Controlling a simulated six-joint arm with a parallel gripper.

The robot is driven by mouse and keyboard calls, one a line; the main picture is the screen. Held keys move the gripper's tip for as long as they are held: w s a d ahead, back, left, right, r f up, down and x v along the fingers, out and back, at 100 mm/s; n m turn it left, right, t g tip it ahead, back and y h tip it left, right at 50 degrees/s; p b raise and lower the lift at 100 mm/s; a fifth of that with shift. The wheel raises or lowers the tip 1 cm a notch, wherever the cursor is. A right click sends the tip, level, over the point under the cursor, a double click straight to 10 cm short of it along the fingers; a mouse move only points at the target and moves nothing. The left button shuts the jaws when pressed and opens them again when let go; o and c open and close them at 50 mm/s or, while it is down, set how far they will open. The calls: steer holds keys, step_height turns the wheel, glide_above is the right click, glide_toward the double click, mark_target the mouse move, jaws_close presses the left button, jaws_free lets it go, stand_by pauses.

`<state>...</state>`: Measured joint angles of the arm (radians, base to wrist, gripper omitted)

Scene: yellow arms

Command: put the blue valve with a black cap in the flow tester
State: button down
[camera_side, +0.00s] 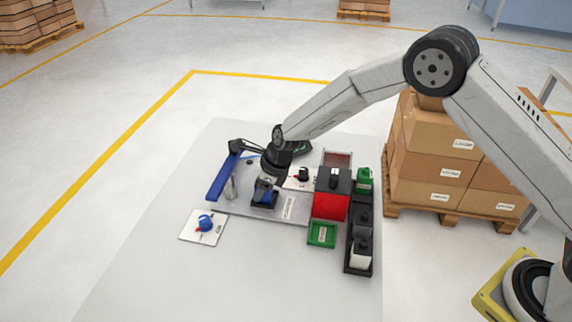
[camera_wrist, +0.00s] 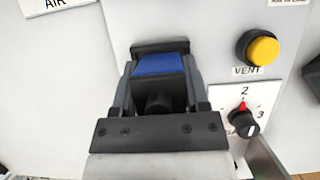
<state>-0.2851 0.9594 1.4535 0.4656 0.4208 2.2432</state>
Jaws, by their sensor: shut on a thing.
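My gripper (camera_wrist: 158,92) is shut on the blue valve (camera_wrist: 160,65), whose blue body shows between the two fingers in the wrist view. A round black part, likely its cap, shows nearer the camera. In the side view my gripper (camera_side: 265,184) points down at the flow tester (camera_side: 290,208), a grey plate with a black nest (camera_side: 264,203). The valve is at this nest, and a black edge of the nest (camera_wrist: 160,47) shows behind it in the wrist view. The fingers hide much of the valve, and I cannot tell whether it is fully seated.
A blue lever (camera_side: 222,178) stands left of the nest. A yellow VENT button (camera_wrist: 262,49) and a numbered dial (camera_wrist: 243,122) pointing near 2 are close on the right. A red unit (camera_side: 332,198), green tray (camera_side: 322,235) and black rack (camera_side: 350,262) stand right. A blue knob (camera_side: 205,222) sits front left.

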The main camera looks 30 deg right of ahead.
steer(key=shift+f, duration=0.1)
steer(key=shift+c, duration=0.4)
jaws_free()
steer(key=shift+v, duration=0.75)
steer(key=v, duration=1)
steer(key=shift+r, duration=0.35)
steer(key=shift+s+d, duration=0.1)
steer(key=shift+d, duration=0.05)
